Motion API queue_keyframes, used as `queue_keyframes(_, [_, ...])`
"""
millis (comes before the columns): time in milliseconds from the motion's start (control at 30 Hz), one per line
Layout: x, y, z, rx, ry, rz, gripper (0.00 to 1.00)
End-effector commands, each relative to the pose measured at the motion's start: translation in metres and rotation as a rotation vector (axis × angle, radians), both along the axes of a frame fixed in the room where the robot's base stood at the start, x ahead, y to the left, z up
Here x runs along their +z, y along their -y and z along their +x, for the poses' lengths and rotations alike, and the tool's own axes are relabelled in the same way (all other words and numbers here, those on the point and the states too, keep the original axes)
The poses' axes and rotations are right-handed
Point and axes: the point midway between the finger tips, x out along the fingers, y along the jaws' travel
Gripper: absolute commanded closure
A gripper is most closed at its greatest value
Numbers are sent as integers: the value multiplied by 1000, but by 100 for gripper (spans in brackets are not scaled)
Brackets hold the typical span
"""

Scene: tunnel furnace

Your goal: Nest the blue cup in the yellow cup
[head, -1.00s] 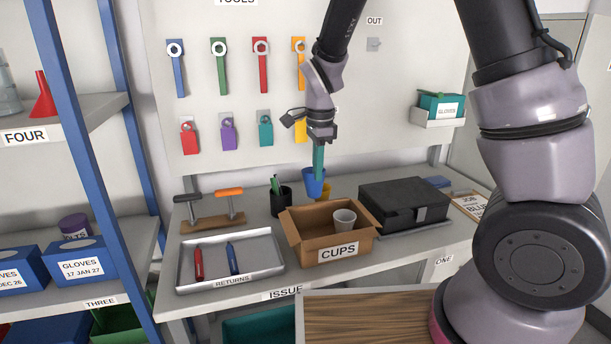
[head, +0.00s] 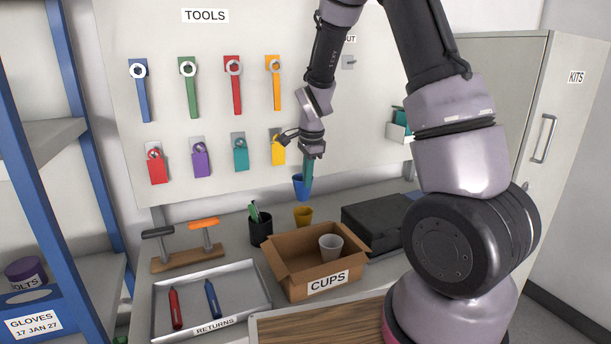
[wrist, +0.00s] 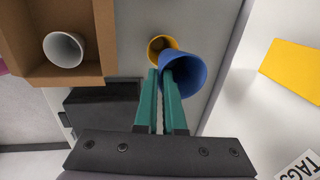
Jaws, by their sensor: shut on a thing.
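The blue cup (head: 299,188) is held upright in the air by my gripper (head: 307,178), whose teal fingers are shut on its rim. The yellow cup (head: 303,217) stands on the bench, behind the cardboard box, below the blue cup and apart from it. In the wrist view the blue cup (wrist: 184,74) hangs between the fingertips (wrist: 168,76) and partly covers the yellow cup (wrist: 160,44), whose open mouth still shows.
A cardboard box labelled CUPS (head: 290,282) holds a white cup (head: 331,246). A pen holder (head: 260,228) stands left of the yellow cup, and a black case (head: 372,222) right. A returns tray (head: 243,292) lies at front left. The tool board (head: 220,120) rises behind.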

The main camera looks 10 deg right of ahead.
Motion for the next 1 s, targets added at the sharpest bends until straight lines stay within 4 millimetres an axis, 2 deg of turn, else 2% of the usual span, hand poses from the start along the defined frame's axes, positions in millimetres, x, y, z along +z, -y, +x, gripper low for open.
queue_keyframes(1000, [-62, 0, 0, -2, -2, 0, 100])
